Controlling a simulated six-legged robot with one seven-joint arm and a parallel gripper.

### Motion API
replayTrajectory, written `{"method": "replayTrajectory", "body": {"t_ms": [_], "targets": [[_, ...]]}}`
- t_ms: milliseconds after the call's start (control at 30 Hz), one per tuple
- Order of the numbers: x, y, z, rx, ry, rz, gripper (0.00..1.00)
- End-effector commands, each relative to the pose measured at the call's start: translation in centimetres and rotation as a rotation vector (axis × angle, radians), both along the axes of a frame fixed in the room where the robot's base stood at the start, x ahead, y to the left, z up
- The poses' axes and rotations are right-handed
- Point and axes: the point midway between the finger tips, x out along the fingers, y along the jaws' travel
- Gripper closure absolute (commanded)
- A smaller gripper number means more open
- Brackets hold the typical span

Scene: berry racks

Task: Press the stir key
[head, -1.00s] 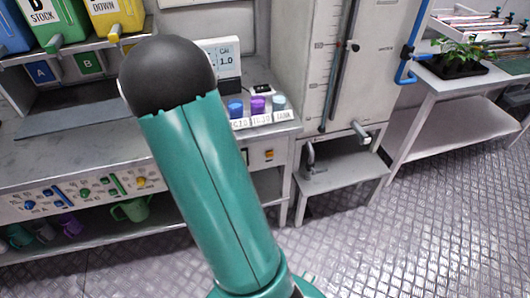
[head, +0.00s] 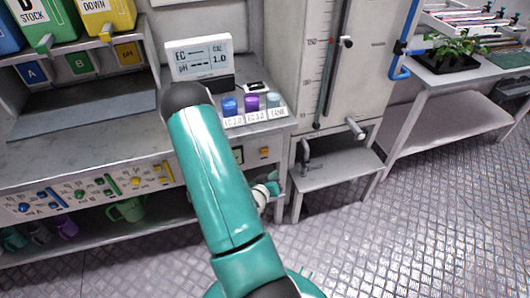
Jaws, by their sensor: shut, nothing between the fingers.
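A small panel on the bench front carries an orange key (head: 265,153), just right of my raised arm. No readable label marks it as the stir key, so I cannot tell for certain. A greenish square (head: 239,155) beside it is partly covered by my arm. A white and teal part near my wrist (head: 261,196) shows beyond my forearm, below the orange key and in front of the bench. My gripper's fingers cannot be made out; my own arm hides that area.
An EC/pH meter (head: 199,58) stands on the bench (head: 60,150), with blue, purple and pale capped bottles (head: 251,103) to its right. A tall gauge tank (head: 365,70) and low step (head: 338,172) stand right of the bench. The metal floor (head: 420,240) is clear.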

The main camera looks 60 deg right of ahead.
Motion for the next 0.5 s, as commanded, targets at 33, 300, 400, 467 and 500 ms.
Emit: {"method": "replayTrajectory", "body": {"t_ms": [33,300,400,467,500], "targets": [[0.1,-0.1,0.0,0.000,-0.001,0.000,1.00],[1.9,-1.9,0.0,-0.001,-0.004,-0.001,1.00],[2.9,-2.9,0.1,-0.001,-0.004,0.001,1.00],[3.5,-3.5,0.0,0.000,-0.003,0.000,1.00],[3.9,-3.9,0.0,0.000,-0.004,0.000,1.00]]}}
